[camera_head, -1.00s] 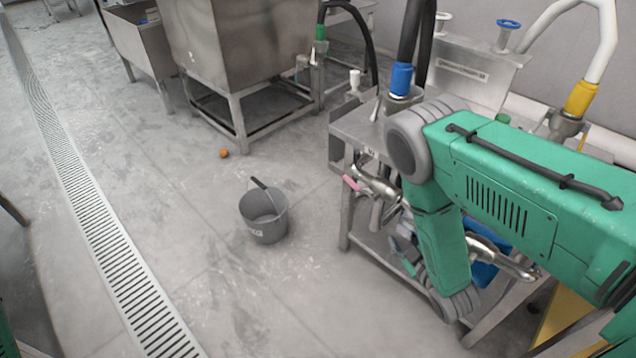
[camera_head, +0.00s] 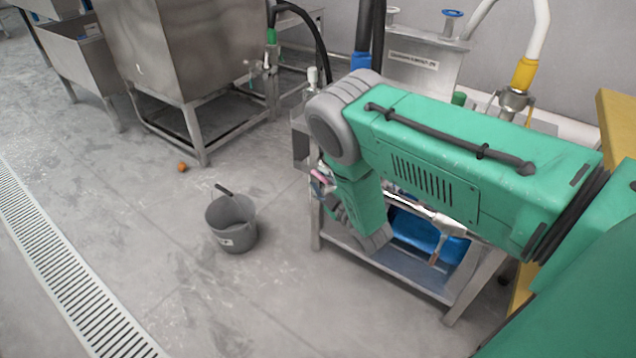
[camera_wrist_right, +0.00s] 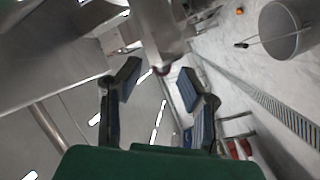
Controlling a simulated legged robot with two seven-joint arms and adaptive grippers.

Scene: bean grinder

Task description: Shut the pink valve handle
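The pink valve handle (camera_head: 320,177) shows in the head view at the left front of the steel bench, just left of my green forearm. The valve body behind it is mostly hidden by my arm. My right gripper (camera_head: 337,205) is just below and right of the handle, partly covered by my forearm. In the right wrist view my right gripper (camera_wrist_right: 157,82) is open, with its two dark fingers apart. A small dark reddish tip (camera_wrist_right: 161,70) shows between the fingers; I cannot tell if it is the handle. My left gripper is not in view.
The steel bench (camera_head: 400,268) has a blue container (camera_head: 415,233) on its lower shelf. A grey bucket (camera_head: 232,225) stands on the floor to the left, with an orange ball (camera_head: 182,168) behind it. A steel tank (camera_head: 190,45) stands at the back left.

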